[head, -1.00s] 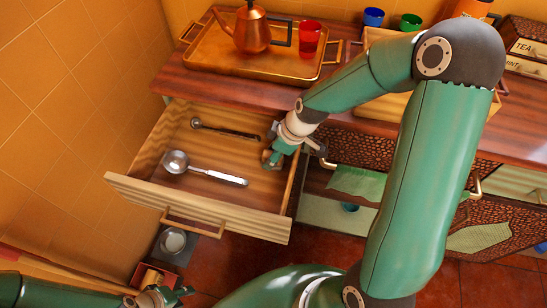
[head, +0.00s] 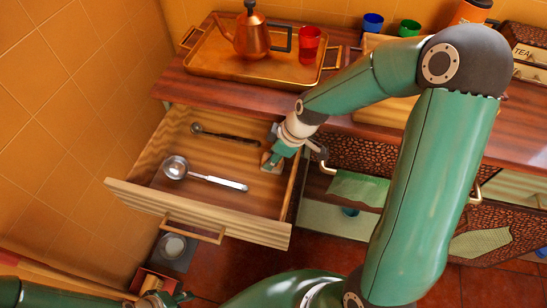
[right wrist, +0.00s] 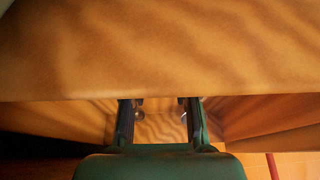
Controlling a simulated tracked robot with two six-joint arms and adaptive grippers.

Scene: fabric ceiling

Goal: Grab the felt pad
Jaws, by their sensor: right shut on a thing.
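My right gripper (head: 270,161) is down inside the open drawer (head: 228,205), near its right side wall. It is shut on a small tan-brown piece at its fingertips, which seems to be the felt pad; the fingers mostly hide it and its outline is unclear. In the right wrist view the two fingers (right wrist: 160,118) stand apart with a tan surface between them, and I cannot separate the pad from the wood there. My left gripper (head: 172,298) is at the bottom left of the head view, empty and apparently open, away from the drawer.
The drawer holds a silver ladle (head: 205,179) and a dark-handled spoon (head: 222,135). On the counter above stand a tray (head: 205,62) with a copper kettle (head: 262,36) and red cup (head: 309,45). A red box (head: 150,283) lies below the drawer front.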

